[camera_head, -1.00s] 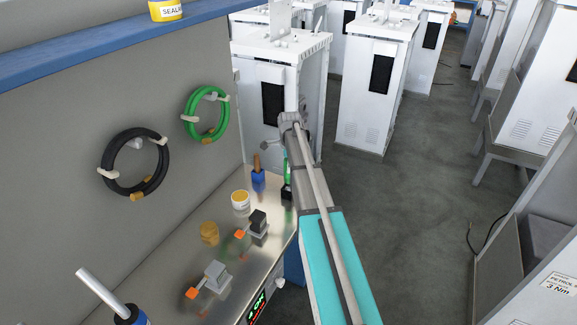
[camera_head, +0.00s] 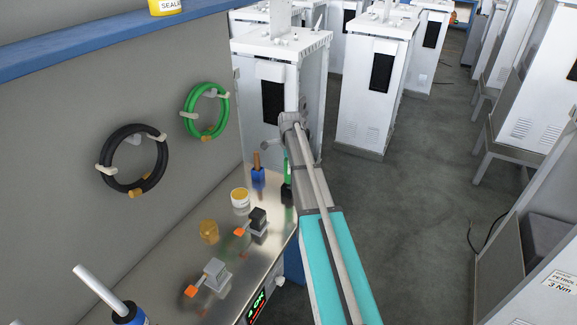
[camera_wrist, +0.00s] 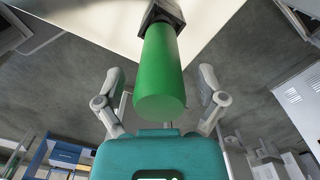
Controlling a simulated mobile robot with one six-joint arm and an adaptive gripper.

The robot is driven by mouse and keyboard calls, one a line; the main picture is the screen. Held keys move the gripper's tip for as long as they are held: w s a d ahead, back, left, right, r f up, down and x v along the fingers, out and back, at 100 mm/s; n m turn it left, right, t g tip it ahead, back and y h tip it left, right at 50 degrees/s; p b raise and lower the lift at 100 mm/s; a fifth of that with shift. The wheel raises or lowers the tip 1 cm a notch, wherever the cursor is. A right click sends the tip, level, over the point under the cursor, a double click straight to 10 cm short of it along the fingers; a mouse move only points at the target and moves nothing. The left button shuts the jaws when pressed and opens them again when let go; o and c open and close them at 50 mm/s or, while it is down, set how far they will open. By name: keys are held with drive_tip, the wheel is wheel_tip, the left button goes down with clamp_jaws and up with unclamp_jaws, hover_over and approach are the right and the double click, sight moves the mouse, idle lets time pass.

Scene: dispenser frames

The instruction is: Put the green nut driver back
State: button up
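The green nut driver (camera_wrist: 160,75) has a thick green cylindrical handle, and its far end meets a square black block (camera_wrist: 162,12) at the top of the wrist view. My gripper (camera_wrist: 160,82) is open, with one finger on each side of the green handle. A gap shows between each finger and the handle, so it is not clasped. In the head view, a green sliver of the driver (camera_head: 288,168) shows beside my arm at the far end of the bench. My arm hides most of it and my fingers there.
The metal bench (camera_head: 185,265) holds a blue driver (camera_head: 258,178), a yellow-white pot (camera_head: 240,198), small fixtures with orange tips and an amber pot (camera_head: 209,231). Green (camera_head: 207,110) and black (camera_head: 134,160) hoses hang on the wall panel. Open floor lies right of my arm.

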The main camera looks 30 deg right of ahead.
drive_tip(key=shift+r, duration=0.15)
idle(0.3)
wheel_tip(320, 180, up, 11)
drive_tip(key=p, duration=1.1)
drive_tip(key=shift+f, duration=0.2)
idle(0.8)
drive_tip(key=s+a+f+n+b, duration=0.2)
drive_tip(key=s+a+n+b, duration=0.1)
drive_tip(key=s+a+n, duration=1.8)
drive_tip(key=s+a, duration=0.2)
drive_tip(key=s, duration=0.2)
drive_tip(key=shift+s+f+n, duration=0.3)
drive_tip(key=shift+f+n, duration=0.1)
